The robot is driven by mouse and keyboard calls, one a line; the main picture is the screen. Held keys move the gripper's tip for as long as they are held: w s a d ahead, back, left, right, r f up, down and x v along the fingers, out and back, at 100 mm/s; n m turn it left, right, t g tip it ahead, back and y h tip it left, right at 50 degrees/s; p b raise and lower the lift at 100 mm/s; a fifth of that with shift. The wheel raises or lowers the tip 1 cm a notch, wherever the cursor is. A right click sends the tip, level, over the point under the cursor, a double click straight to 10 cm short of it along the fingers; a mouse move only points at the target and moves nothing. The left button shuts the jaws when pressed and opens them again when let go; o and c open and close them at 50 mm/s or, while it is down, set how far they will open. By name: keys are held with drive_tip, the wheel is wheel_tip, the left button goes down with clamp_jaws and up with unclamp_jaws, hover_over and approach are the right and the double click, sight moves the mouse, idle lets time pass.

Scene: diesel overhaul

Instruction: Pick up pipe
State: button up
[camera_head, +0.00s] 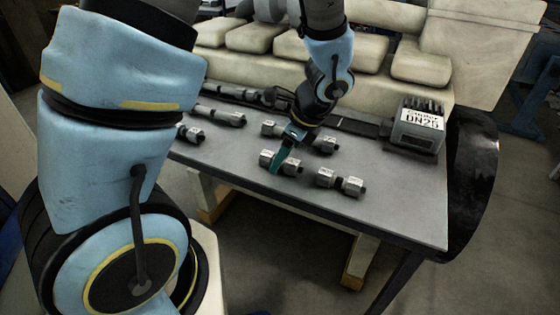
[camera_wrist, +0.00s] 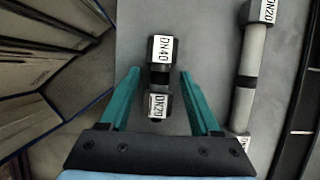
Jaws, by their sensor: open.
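Several short grey pipe pieces with hex ends and dark middles lie on the grey table. One, labelled DN40 and DN20 in the wrist view (camera_wrist: 161,49), lies between the two teal fingers of my gripper (camera_wrist: 160,72). The fingers are open, one on each side of it, with visible gaps. In the head view my gripper (camera_head: 284,155) is over a pipe piece (camera_head: 293,167) near the table's front edge and partly hides it. A longer pipe (camera_wrist: 247,75) labelled DN20 lies to the right in the wrist view, outside the fingers.
Other pipe pieces lie close by, at the right (camera_head: 340,182), behind (camera_head: 323,143) and left (camera_head: 190,133). Longer pipes (camera_head: 220,116) lie further back. A grey box (camera_head: 417,128) labelled DN25 stands at the right. The table's (camera_head: 400,205) front right is clear.

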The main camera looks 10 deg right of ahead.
drive_tip(key=shift+c, duration=0.4)
clamp_jaws()
idle(0.4)
